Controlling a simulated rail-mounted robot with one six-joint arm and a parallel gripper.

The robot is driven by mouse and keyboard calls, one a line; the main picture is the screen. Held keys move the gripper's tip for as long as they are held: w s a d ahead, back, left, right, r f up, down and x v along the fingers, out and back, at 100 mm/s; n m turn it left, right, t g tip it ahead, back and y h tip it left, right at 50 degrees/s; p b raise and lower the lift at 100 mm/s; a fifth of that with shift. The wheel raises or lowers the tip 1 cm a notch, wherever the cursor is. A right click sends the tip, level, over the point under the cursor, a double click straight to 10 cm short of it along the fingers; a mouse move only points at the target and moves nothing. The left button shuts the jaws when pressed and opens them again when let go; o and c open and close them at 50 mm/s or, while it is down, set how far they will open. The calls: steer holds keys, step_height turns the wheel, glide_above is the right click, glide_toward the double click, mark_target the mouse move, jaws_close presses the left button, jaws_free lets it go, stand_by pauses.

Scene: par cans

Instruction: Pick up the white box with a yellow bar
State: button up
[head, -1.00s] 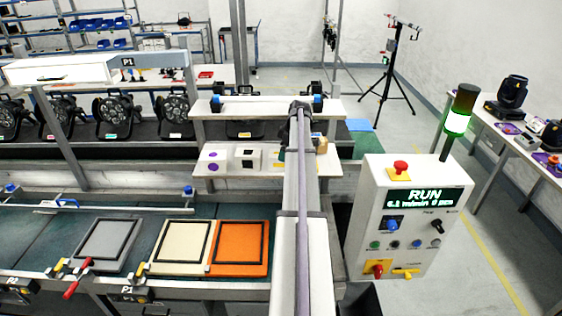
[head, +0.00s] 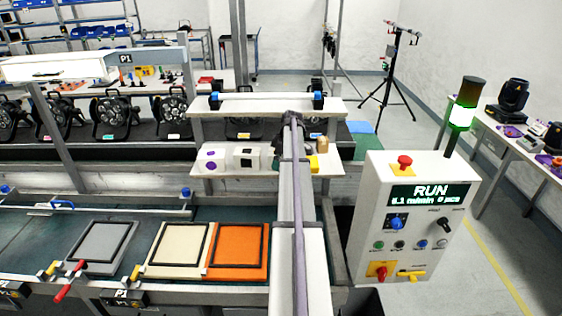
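On the low white shelf (head: 225,172) in the head view stand small white boxes. One has purple dots (head: 211,160), and the one beside it has a black square (head: 249,158). A yellow patch (head: 313,163) shows just right of my arm, at the shelf's right part. It may belong to the box with a yellow bar, but my arm covers most of that spot and I cannot make out a bar. My arm reaches forward over the shelf. My gripper's fingers are hidden behind the arm, so I cannot see what they touch.
A tan object (head: 322,145) stands right of my arm on the shelf. A control box (head: 410,215) with a green lamp stands at right. Grey, cream and orange framed panels (head: 239,250) lie in front.

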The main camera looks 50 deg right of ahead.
steer(key=shift+f, duration=0.1)
steer(key=c, duration=1.2)
